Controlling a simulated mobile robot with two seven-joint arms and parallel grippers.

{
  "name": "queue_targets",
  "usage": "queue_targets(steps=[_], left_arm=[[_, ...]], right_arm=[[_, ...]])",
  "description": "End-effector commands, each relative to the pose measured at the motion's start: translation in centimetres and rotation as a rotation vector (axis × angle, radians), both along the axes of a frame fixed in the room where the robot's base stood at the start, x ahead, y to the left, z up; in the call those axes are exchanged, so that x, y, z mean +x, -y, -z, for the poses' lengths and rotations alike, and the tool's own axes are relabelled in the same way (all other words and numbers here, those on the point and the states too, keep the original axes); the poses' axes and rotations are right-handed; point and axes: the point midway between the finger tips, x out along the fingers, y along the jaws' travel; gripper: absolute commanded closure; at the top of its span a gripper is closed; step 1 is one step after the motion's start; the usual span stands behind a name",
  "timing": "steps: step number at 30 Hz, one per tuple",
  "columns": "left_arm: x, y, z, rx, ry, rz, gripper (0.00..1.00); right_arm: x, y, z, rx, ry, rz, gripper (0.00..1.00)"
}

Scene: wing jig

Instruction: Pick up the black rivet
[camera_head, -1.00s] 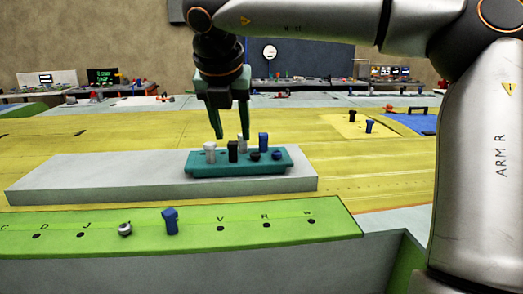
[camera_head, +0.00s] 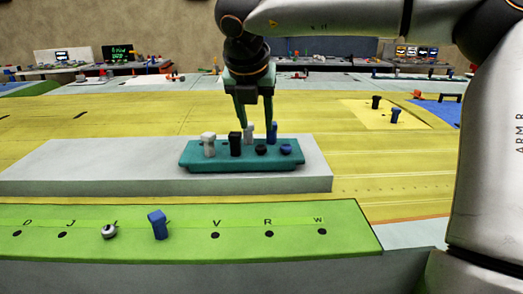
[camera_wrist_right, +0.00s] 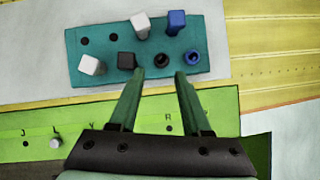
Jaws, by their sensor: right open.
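A black rivet (camera_head: 236,146) stands upright in the front row of a teal holder (camera_head: 200,166), beside a white rivet (camera_head: 208,146). In the right wrist view the black rivet (camera_wrist_right: 126,60) lies just left of the left fingertip. A low black round piece (camera_wrist_right: 162,60) sits in the holder, seen beyond and between the fingertips; it also shows in the head view (camera_head: 261,150). My right gripper (camera_head: 256,124) is open and empty over the holder; it also shows in the wrist view (camera_wrist_right: 160,74). My left gripper is out of view.
The holder also bears another white rivet (camera_wrist_right: 141,25), a tall blue rivet (camera_wrist_right: 176,22) and a low blue piece (camera_wrist_right: 193,58). It rests on a grey slab (camera_head: 80,165). A green strip (camera_head: 185,240) in front holds a blue rivet (camera_head: 158,225) and a silver one (camera_head: 109,231).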

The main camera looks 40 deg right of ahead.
Motion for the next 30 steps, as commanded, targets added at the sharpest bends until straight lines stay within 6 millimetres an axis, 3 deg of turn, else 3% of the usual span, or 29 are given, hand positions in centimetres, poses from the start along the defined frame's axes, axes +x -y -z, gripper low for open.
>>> queue_targets(steps=[18,27,30], left_arm=[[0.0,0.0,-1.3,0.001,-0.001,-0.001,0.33],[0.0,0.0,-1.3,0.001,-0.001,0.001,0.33],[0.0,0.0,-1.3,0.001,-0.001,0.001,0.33]], right_arm=[[1.7,2.7,6.5,0.003,-0.001,0.001,0.52],[1.9,2.9,6.9,0.002,0.000,0.000,0.52],[1.9,2.9,6.9,0.002,0.000,0.000,0.63]])
